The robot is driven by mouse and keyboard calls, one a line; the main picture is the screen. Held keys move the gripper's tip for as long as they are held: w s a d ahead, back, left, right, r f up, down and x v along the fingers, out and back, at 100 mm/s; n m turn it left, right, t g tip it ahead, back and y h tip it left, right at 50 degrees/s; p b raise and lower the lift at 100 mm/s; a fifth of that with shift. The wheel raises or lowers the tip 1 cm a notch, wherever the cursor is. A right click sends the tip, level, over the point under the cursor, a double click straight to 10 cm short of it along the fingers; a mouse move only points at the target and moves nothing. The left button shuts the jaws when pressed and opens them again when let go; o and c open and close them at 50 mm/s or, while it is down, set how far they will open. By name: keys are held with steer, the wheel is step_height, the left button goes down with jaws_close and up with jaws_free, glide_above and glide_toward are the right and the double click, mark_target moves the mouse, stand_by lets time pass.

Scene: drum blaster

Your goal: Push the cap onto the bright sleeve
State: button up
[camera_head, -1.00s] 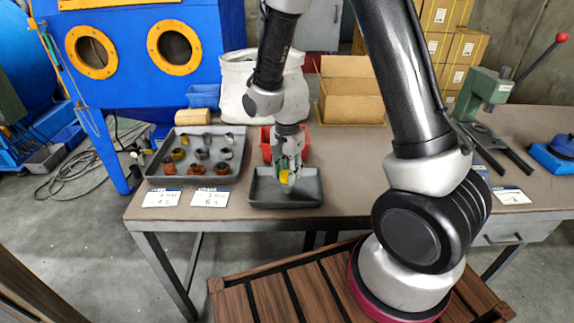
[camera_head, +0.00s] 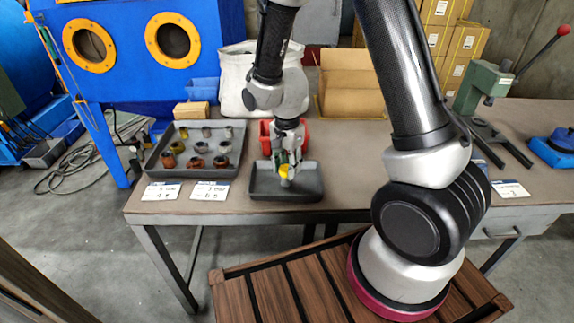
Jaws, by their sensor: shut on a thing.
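My gripper (camera_head: 285,160) points down over a dark grey tray (camera_head: 257,187) at the front middle of the workbench. It is shut on a small yellow piece, probably the cap (camera_head: 284,170). A small light grey piece, perhaps the bright sleeve (camera_head: 285,182), shows right under the yellow one. I cannot tell whether the two touch or how they are seated. The fingers partly hide both pieces.
A larger grey tray (camera_head: 152,166) on the left holds several small metal fittings in rows. A red bin (camera_head: 265,139) stands close behind my gripper. An open cardboard box (camera_head: 350,98) and a white sack (camera_head: 234,75) are behind. A green press (camera_head: 484,90) stands right.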

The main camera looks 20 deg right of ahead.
steer(key=shift+f, duration=0.8)
stand_by(1.1)
steer(key=o, duration=1.3)
steer(key=shift+r, duration=2.55)
